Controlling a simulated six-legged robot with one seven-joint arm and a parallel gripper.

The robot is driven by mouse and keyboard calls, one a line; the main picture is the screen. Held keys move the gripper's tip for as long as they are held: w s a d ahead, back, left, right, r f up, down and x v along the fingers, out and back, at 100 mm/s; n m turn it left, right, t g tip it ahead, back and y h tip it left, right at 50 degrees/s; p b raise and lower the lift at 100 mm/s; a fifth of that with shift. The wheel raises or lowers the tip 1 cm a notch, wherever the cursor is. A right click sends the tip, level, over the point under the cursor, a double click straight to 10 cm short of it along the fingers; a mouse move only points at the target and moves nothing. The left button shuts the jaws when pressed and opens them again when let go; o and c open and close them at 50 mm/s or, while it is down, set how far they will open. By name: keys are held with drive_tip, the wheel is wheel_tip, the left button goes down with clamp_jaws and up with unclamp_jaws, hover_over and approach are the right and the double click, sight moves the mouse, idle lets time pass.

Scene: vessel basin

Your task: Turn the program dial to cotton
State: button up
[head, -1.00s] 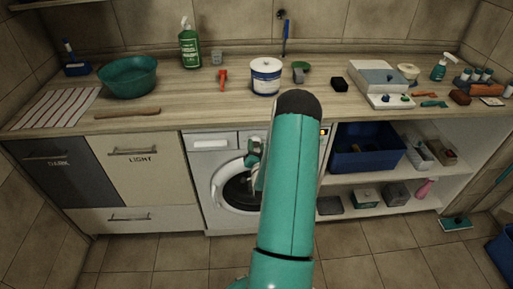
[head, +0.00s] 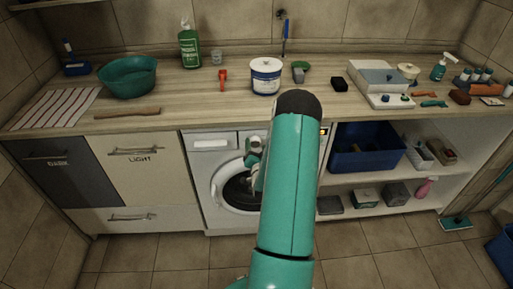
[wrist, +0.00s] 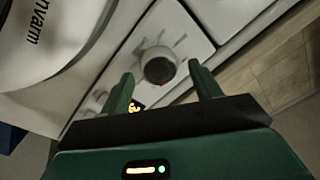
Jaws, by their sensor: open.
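The program dial (wrist: 158,66) is a round dark-faced knob with a light rim on the washing machine's white control panel in the wrist view. Faint marks surround it, too blurred to read. My gripper (wrist: 164,82) is open, with one green finger on each side of the dial in the picture. I cannot tell whether the fingers reach around it or stop short. In the head view the washing machine (head: 212,168) stands under the counter, and my arm hides the dial. My gripper shows there only partly, in front of the machine.
The round door (wrist: 60,35) is near the panel. The wooden counter (head: 190,103) overhangs the machine. An open shelf with a blue bin (head: 366,160) is to the right.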

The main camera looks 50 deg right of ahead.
drive_tip(key=v, duration=1.3)
drive_tip(key=shift+s+a, duration=0.25)
drive_tip(key=shift+r, duration=0.1)
